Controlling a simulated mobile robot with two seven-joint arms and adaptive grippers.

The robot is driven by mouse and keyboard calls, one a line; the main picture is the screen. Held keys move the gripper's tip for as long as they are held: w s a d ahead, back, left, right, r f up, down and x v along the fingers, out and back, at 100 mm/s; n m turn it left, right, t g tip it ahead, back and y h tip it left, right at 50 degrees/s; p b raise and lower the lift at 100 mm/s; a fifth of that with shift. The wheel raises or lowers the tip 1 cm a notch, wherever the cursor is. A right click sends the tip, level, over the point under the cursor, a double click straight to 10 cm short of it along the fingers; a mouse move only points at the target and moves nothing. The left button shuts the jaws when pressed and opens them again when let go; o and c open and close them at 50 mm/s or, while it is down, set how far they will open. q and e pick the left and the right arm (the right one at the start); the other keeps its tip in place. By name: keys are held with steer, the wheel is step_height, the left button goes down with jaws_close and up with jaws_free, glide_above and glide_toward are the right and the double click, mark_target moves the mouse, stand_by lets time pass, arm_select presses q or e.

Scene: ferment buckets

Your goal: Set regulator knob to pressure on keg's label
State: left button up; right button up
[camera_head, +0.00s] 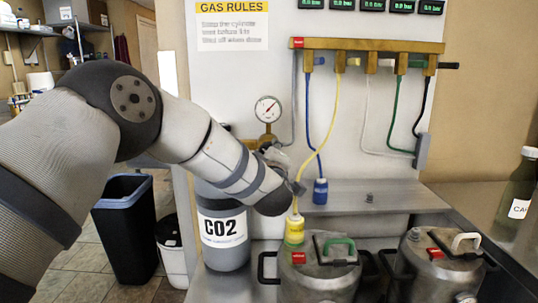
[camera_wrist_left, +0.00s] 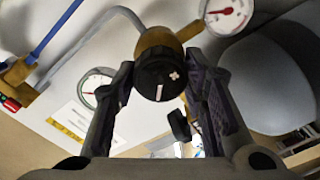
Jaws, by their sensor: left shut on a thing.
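The regulator, a brass body with a white round gauge (camera_head: 267,109), sits on top of the grey CO2 cylinder (camera_head: 224,262). Its black knob (camera_wrist_left: 158,80), with a pale line and a plus mark, shows in the left wrist view between the fingers of my left gripper (camera_wrist_left: 163,95). The gripper is shut on the knob. In the head view my left gripper (camera_head: 277,160) is at the regulator, and my arm partly hides it and the knob. Two steel kegs stand at the front, the left keg (camera_head: 318,278) and the right keg (camera_head: 440,276). No pressure figure is readable on them.
A yellow hose runs to a yellow connector (camera_head: 294,230) by the left keg. A bottle (camera_head: 520,188) stands at right.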

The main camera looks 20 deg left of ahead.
arm_select(q)
steer(key=o, duration=1.2)
steer(key=shift+a, duration=0.1)
steer(key=shift+c, duration=0.2)
steer(key=v, duration=1.2)
